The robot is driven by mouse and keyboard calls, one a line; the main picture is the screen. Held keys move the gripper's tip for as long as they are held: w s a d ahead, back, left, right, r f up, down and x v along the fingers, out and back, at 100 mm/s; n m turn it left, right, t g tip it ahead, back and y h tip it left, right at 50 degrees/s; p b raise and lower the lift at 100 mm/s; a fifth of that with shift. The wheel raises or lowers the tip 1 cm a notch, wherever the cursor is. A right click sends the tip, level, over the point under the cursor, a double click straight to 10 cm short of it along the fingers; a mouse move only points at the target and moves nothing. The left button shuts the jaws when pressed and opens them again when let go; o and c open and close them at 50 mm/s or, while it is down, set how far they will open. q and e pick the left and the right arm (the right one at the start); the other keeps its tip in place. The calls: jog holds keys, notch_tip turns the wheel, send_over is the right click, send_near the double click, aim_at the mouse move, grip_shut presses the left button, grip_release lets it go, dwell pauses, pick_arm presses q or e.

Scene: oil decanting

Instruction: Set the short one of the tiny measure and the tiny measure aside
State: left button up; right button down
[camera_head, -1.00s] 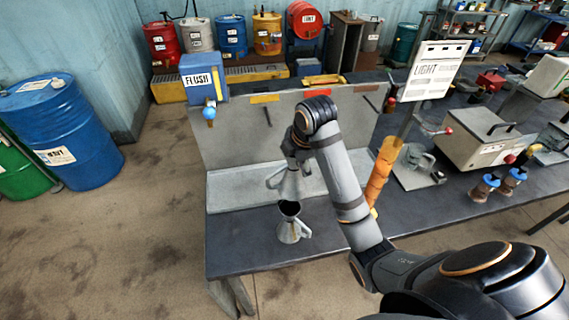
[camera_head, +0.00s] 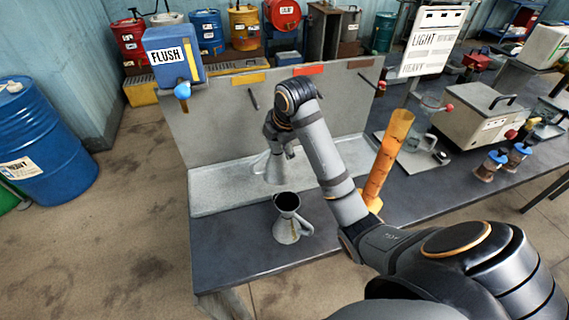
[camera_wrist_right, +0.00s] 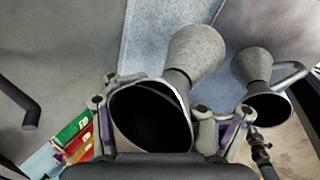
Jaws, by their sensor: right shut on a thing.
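Two small grey metal measures with flared bases and dark funnel mouths are in view. One measure (camera_head: 275,168) is shut in my right gripper (camera_head: 281,146), upright over the grey tray; I cannot tell whether its base touches the tray. In the right wrist view its flared body (camera_wrist_right: 197,55) extends away from the fingers (camera_wrist_right: 155,122), which close around its neck by the mouth. The other measure (camera_head: 288,224) stands upright on the dark bench in front of the tray, handle to the right. It also shows in the right wrist view (camera_wrist_right: 250,66). My left gripper is out of view.
The tray (camera_head: 215,198) runs along a grey back panel (camera_head: 215,120) with a blue FLUSH box (camera_head: 175,57) at its left. An orange cylinder (camera_head: 388,155) stands right of my forearm. The bench's front left (camera_head: 225,255) is clear.

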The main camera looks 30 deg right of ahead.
jog(key=w+d+f+p, duration=0.5)
jog(key=w+d+f, duration=0.2)
jog(key=f, duration=0.4)
jog(key=shift+w+f+p, duration=0.3)
jog(key=shift+w+f, duration=0.05)
jog(key=shift+w, duration=0.4)
jog(key=shift+c, duration=0.2)
grip_release()
jog(key=b+v, duration=0.2)
jog(key=v, duration=0.5)
jog(key=shift+r, duration=0.25)
